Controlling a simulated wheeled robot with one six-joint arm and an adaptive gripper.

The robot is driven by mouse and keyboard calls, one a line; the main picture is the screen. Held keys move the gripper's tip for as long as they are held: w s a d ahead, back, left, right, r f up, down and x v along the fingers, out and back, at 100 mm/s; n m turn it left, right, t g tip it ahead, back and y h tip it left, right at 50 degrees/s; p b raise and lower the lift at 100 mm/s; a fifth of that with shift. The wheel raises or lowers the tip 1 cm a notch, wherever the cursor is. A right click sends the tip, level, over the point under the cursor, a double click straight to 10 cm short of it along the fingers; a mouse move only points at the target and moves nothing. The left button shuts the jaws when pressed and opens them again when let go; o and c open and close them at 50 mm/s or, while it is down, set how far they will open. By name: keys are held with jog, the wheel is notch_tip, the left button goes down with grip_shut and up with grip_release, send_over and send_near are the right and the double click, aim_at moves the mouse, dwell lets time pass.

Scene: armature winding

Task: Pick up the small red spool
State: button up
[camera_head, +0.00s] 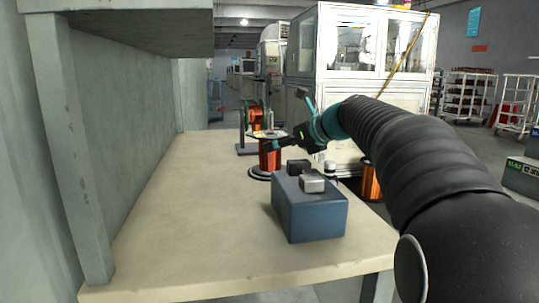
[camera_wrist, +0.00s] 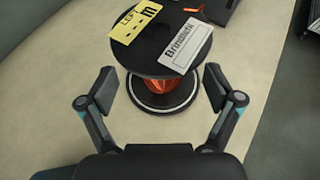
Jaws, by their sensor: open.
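A spool (camera_head: 269,160) with orange-red winding stands upright on the table, just past the blue box. In the wrist view this spool (camera_wrist: 166,92) shows a wide black top flange with a yellow label and a white label, and a dark round base with a pale ring. My gripper (camera_wrist: 160,82) is open, with one finger on each side of the spool's near part. There is a gap on both sides and nothing is held. In the head view my gripper (camera_head: 288,142) is at the spool's upper part, partly covering it.
A blue box (camera_head: 316,219) stands in front, bearing a grey metal block (camera_head: 312,183) and a dark block (camera_head: 298,167). Another spool (camera_head: 255,117) on a green stand is behind. A larger copper spool (camera_head: 371,182) is beyond the table's right edge. The table's left half (camera_head: 185,215) is clear.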

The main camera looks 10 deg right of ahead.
jog(key=shift+b+x, duration=0.35)
jog(key=shift+x, duration=2.35)
jog(key=shift+d, duration=0.15)
jog(key=c, duration=1.6)
jog(key=shift+r, duration=0.1)
grip_shut()
jog(key=shift+r, duration=0.1)
